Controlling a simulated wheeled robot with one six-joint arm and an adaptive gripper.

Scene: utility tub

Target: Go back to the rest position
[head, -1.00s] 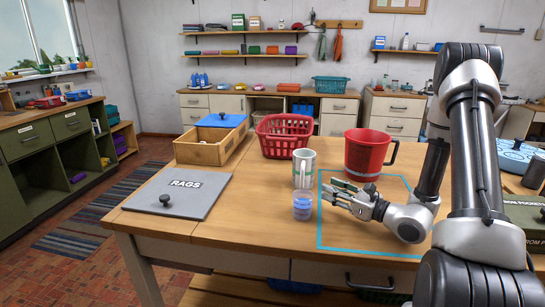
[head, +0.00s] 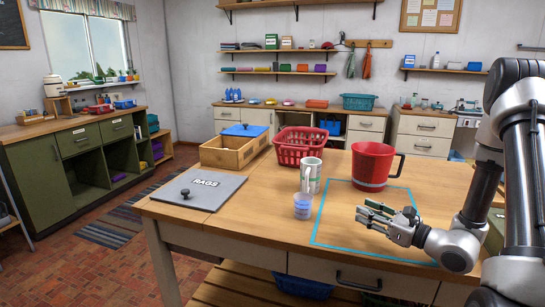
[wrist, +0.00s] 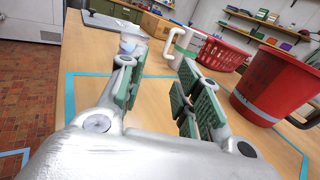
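My gripper (head: 372,218) hovers over the right part of the wooden table (head: 262,215), above a blue-taped square (head: 330,205). In the wrist view its two green-padded fingers (wrist: 160,90) stand apart with nothing between them. A small clear cup with bluish contents (head: 302,206) stands left of the gripper, apart from it. A white and green mug (head: 311,176) stands just behind the cup. A large red jug (head: 371,165) with a dark handle stands behind the gripper, near the tape's back edge.
Green cabinets (head: 75,160) line the left wall. The brick floor (head: 75,270) at front left is clear.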

